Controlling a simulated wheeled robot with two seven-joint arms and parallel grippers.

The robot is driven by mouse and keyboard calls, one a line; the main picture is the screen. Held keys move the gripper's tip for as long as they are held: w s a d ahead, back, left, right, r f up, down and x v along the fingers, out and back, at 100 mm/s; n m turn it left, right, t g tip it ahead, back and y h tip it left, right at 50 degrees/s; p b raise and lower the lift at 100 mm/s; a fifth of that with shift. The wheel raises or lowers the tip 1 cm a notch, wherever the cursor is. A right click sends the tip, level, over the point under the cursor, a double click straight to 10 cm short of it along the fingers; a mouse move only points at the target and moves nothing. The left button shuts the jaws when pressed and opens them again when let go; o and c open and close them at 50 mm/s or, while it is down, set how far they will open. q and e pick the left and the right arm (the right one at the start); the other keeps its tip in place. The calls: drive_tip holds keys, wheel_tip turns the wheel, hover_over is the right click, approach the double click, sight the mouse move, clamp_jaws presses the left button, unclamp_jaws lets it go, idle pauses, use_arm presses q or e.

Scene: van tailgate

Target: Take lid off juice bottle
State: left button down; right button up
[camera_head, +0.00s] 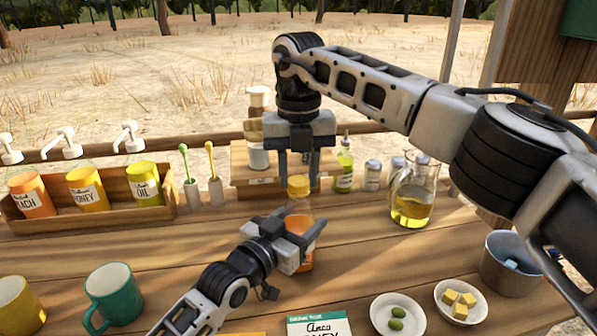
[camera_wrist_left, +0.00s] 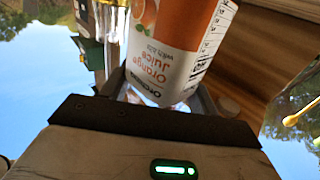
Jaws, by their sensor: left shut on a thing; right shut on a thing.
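The juice bottle (camera_head: 299,224) stands upright on the wooden table, orange with a pale label. The left wrist view shows its "Orange Juice" label (camera_wrist_left: 180,50) close up. My left gripper (camera_head: 296,240) is shut on the bottle's body from the front left. My right gripper (camera_head: 299,178) points straight down from above and is shut on the lid, with a finger on each side.
A glass oil jug (camera_head: 412,195) stands to the right, with a green-labelled bottle (camera_head: 343,170) and jars behind. A wooden crate of pump bottles (camera_head: 90,205) is at the left. Mugs (camera_head: 112,292), small bowls (camera_head: 398,314) and a metal bucket (camera_head: 507,265) are nearer the front.

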drive_tip(key=n, duration=2.2)
drive_tip(key=shift+s+n, duration=0.1)
drive_tip(key=shift+n, duration=0.3)
drive_tip(key=n, duration=0.4)
drive_tip(key=shift+r+n, duration=0.1)
drive_tip(key=shift+n, duration=0.3)
drive_tip(key=n, duration=0.4)
drive_tip(key=shift+n, duration=0.4)
drive_tip(key=shift+r, duration=0.1)
drive_tip(key=shift+r, duration=1)
